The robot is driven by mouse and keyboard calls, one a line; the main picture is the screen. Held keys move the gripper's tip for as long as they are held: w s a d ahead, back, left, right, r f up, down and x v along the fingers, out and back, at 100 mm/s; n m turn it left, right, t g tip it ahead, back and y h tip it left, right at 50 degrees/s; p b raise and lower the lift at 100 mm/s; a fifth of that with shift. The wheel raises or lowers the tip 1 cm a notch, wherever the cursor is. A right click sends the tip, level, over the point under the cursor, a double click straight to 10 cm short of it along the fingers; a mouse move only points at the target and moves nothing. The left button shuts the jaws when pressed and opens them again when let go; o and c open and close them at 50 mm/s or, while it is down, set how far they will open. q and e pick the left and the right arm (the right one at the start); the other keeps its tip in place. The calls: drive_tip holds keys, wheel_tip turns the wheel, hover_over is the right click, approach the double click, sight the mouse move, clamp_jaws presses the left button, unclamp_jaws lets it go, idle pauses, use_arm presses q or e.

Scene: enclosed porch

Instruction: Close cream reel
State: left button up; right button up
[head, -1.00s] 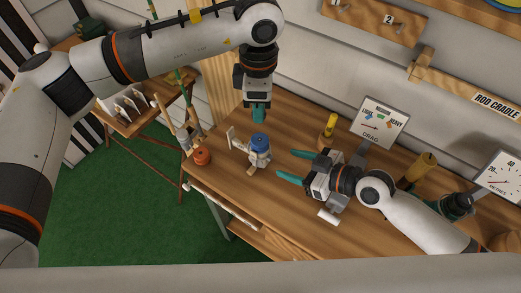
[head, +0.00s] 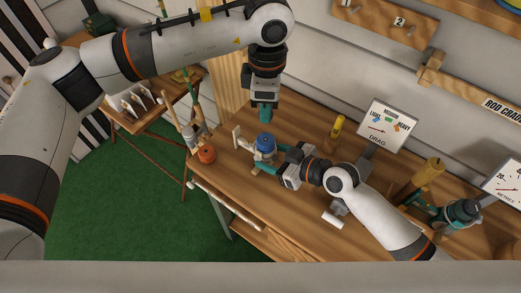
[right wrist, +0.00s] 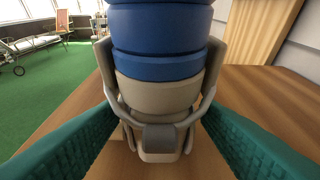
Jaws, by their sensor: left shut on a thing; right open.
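The cream reel (head: 269,158) stands on the wooden bench with its blue spool (head: 265,142) on top and a pale handle piece (head: 237,138) at its left. In the right wrist view the cream body (right wrist: 160,97) fills the middle, with pale arms at both sides and a grey block low in front. My right gripper (head: 266,161) is open, with teal fingers on either side of the reel's lower body; contact is unclear.
An orange-red spool (head: 207,155) sits left of the reel at the bench edge. A yellow-topped bottle (head: 337,127) and the drag sign (head: 387,125) stand behind. Another teal-and-dark reel (head: 460,213) is at the right.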

sight(254, 145)
drive_tip(key=shift+x, duration=1.8)
drive_tip(key=shift+c, duration=0.4)
clamp_jaws()
